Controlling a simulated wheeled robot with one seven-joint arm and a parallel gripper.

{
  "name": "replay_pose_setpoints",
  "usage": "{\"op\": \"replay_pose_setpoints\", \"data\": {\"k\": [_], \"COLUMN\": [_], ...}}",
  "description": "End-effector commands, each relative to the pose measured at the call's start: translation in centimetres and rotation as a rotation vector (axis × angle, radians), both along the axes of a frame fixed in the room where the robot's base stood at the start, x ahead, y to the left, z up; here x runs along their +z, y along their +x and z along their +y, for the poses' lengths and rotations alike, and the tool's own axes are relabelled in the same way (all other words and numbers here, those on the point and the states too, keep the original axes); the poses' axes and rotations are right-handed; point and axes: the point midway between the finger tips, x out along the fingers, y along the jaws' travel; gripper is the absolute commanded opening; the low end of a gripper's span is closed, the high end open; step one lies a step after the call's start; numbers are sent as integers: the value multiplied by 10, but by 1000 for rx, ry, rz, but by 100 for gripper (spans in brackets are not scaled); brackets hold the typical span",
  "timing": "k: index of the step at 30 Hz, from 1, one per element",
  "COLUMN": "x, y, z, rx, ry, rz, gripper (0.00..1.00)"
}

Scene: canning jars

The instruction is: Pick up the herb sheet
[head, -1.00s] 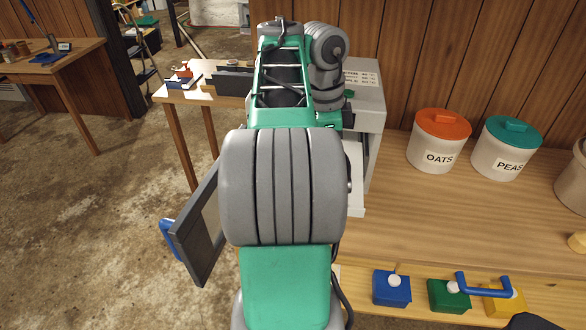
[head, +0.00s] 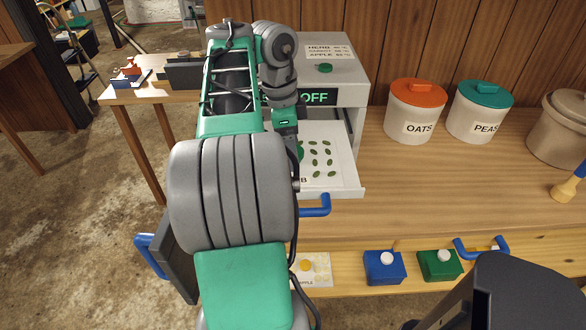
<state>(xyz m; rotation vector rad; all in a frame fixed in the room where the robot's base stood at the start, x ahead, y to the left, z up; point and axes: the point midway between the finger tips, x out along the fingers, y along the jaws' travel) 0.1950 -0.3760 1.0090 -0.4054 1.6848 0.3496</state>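The herb sheet (head: 325,172) is white with rows of green leaf shapes and lies flat on the pulled-out white tray of the machine. Its left part, with most of its lettering, is hidden behind my arm. The white machine (head: 350,75) has a display whose visible part reads "OFF". My wrist comes down over the left side of the sheet, and my gripper (head: 292,148) is mostly hidden behind my own arm. I cannot see its fingertips, whether they touch the sheet, or whether they are open.
A dark door panel (head: 178,262) with a blue handle stands open at left. OATS (head: 415,112) and PEAS (head: 479,112) canisters and a beige crock (head: 560,128) stand at the back right. Blue (head: 384,268) and green (head: 439,266) boxes and an apple sheet (head: 316,270) sit in front.

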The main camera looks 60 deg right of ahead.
Motion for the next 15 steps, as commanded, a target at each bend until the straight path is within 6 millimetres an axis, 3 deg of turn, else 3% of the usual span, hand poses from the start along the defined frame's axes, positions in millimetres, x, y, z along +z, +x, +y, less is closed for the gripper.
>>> {"op": "replay_pose_setpoints", "data": {"k": [5, 15], "x": [2, 1], "y": [-1, -1], "z": [0, -1], "rx": [-1, -2], "ry": [-1, 0], "rz": [-1, 0], "gripper": [70, 42]}}
